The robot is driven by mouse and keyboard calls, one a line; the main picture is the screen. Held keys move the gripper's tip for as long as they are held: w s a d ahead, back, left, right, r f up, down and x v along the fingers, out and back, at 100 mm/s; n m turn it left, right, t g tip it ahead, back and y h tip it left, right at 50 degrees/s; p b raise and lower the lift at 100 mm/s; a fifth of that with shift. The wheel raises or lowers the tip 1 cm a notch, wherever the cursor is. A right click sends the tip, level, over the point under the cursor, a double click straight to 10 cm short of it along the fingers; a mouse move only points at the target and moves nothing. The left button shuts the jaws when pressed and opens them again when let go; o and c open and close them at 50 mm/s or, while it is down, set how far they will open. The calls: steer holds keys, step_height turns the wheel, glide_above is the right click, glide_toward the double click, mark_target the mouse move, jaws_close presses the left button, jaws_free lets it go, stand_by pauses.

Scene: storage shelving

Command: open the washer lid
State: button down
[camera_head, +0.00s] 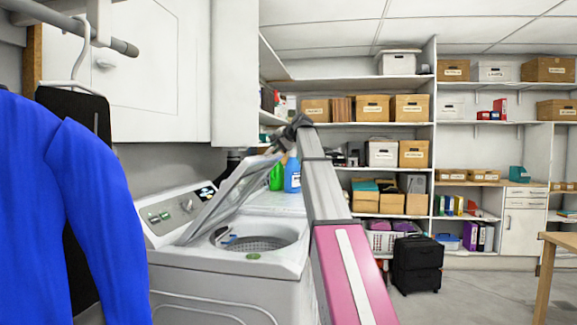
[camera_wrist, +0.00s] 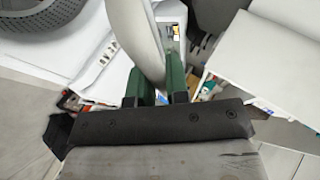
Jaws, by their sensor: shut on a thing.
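The washer (camera_head: 230,275) stands left of centre in the head view, with its control panel (camera_head: 180,208) at the back left. Its lid (camera_head: 228,192) is raised and tilted, leaving the round drum opening (camera_head: 258,241) uncovered. My gripper (camera_wrist: 158,80) has green fingers closed on the edge of the lid (camera_wrist: 138,35) in the wrist view. The drum (camera_wrist: 65,35) shows at the upper left there. In the head view my arm reaches up to the lid's upper edge, and the fingertips are too small to make out.
A blue garment (camera_head: 70,210) hangs close at the left. White wall cabinets (camera_head: 160,70) are above the washer. Green (camera_head: 277,177) and blue (camera_head: 292,175) bottles stand behind it. A black case (camera_head: 417,265) is on the floor to the right, before shelves of boxes. Open floor lies at the right.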

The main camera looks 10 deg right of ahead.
steer(key=w+a+r+h, duration=0.1)
steer(key=w+a+r, duration=0.3)
steer(key=a, duration=0.5)
steer(key=w+a+r+g+h, duration=0.1)
steer(key=w+a+r, duration=0.3)
steer(key=a, duration=0.5)
steer(key=w+a+r+n+g+h, duration=0.1)
steer(key=w+a+r+h, duration=0.1)
steer(key=a, duration=0.8)
steer(key=shift+w+r, duration=0.9)
steer(key=shift+r, duration=0.05)
steer(key=c, duration=1.4)
jaws_free()
steer(key=v, duration=1)
steer(key=shift+r, duration=0.4)
steer(key=shift+s+d, duration=0.1)
steer(key=shift+s, duration=0.05)
